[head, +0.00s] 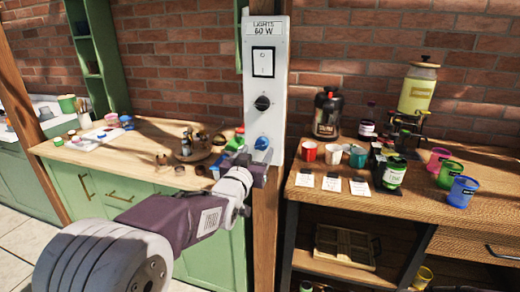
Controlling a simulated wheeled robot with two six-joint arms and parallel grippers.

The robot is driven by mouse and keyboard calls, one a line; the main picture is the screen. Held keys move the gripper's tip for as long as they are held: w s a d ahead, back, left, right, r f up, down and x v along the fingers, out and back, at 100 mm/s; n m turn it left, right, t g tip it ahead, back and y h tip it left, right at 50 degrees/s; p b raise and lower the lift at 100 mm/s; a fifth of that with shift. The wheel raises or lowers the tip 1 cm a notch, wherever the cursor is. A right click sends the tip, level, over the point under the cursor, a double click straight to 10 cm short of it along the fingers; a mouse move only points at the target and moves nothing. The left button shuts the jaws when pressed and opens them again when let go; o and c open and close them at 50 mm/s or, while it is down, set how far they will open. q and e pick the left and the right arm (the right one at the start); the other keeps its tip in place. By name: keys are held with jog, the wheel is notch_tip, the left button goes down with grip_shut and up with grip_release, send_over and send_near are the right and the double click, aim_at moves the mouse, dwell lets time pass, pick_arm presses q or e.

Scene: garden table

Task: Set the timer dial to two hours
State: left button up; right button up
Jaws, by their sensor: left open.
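A grey control panel (279,72) is fixed upright on a wooden post. Its top label reads "LIGHTS 60 W", above a white rocker switch (263,62). A round black dial (262,103) sits below the switch; its markings are too small to read. A blue round part (262,143) shows near the panel's bottom. My left gripper (262,158) is open at the panel's lower end, below the black dial and close to the blue part. I cannot tell whether it touches the blue part. My right gripper is not in view.
A wooden counter (110,150) with jars and small pots stands left of the post. A wooden table (330,200) on the right holds cups, cards, bottles and a drink dispenser (418,88). A brick wall is behind. The space before the black dial is clear.

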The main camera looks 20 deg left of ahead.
aim_at(260, 148)
pick_arm(q)
jog(key=w, duration=0.3)
jog(key=shift+w, duration=0.2)
grip_shut()
